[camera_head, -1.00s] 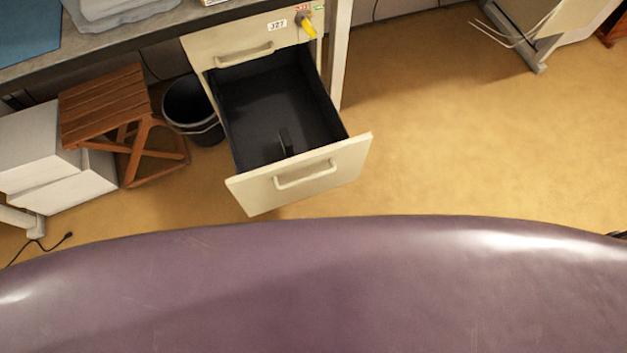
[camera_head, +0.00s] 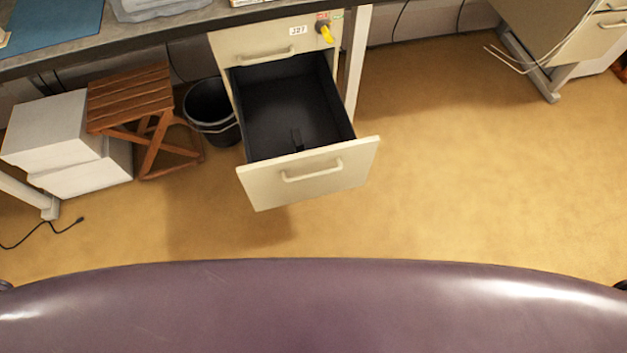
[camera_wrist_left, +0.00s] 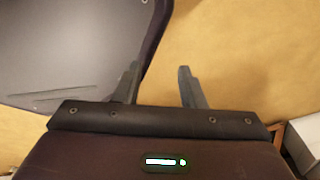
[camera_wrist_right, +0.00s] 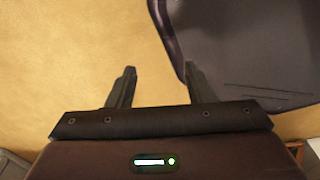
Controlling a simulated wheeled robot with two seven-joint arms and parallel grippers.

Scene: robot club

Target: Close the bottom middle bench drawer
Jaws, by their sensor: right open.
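The open lower drawer (camera_head: 308,179) of the bench cabinet shows in the head view. Its cream front with a bar handle (camera_head: 312,171) is pulled well out over the floor. Its dark inside (camera_head: 285,110) holds a small dark object that I cannot identify. My left gripper (camera_wrist_left: 158,84) is open and empty over the floor in the left wrist view. My right gripper (camera_wrist_right: 160,84) is open and empty over the floor in the right wrist view. Neither gripper shows in the head view, and both are apart from the drawer.
A shut upper drawer (camera_head: 262,42) with a yellow-tagged key (camera_head: 326,34) is above. A black bucket (camera_head: 210,108), a wooden stool (camera_head: 130,105) and white boxes (camera_head: 60,135) stand left of the drawer. The floor (camera_head: 460,170) to the right is clear.

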